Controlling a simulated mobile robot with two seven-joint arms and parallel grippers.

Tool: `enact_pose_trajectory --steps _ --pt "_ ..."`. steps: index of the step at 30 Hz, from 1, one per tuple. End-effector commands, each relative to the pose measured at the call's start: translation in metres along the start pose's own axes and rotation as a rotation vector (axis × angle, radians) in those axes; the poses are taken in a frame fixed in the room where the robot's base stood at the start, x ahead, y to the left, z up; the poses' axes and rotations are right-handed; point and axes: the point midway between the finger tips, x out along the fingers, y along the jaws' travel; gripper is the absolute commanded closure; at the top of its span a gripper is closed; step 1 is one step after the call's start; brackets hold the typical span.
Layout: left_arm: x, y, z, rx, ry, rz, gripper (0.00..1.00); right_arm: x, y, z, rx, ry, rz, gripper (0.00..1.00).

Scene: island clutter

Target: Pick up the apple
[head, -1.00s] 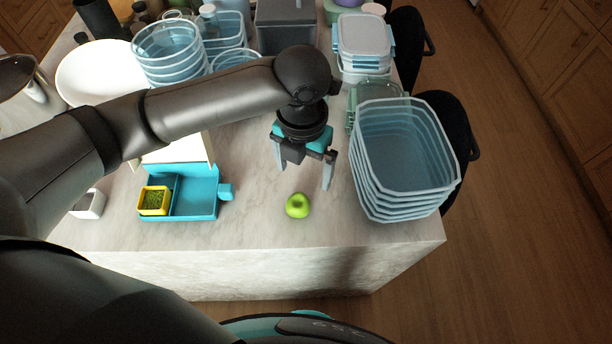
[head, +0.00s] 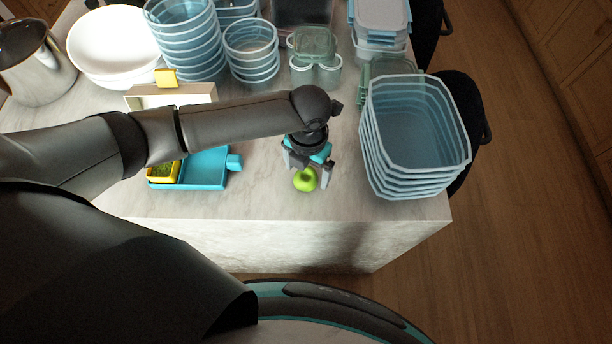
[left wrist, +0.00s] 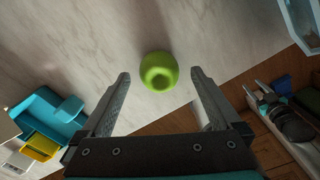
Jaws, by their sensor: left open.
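A green apple (head: 305,180) stands on the marble island top near its front edge. My left gripper (head: 307,178) is open just above it in the head view, with its fingers reaching down on either side. In the left wrist view the apple (left wrist: 158,72) shows just beyond the two spread fingertips (left wrist: 160,76), roughly centred between them. I see no finger touching it.
A stack of clear blue bins (head: 415,140) stands close to the right of the gripper. A blue tray (head: 205,170) with a yellow box (head: 163,172) lies to the left. Stacked tubs (head: 250,50) and a white bowl (head: 110,45) stand behind.

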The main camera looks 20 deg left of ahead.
Motion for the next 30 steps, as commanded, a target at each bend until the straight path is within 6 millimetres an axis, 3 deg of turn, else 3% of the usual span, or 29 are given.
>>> enact_pose_trajectory --steps 6,14,30 --pt "0.025 0.001 0.000 0.001 0.000 0.000 0.02 0.001 -0.001 0.002 0.001 -0.004 -0.001 0.50" --pt "0.027 0.001 0.000 0.002 0.000 0.000 0.02 0.001 -0.001 0.006 0.003 -0.010 -0.001 0.50" --pt "0.026 0.001 0.000 0.001 -0.001 0.000 0.62 0.001 -0.001 0.008 0.003 -0.013 -0.001 0.50"
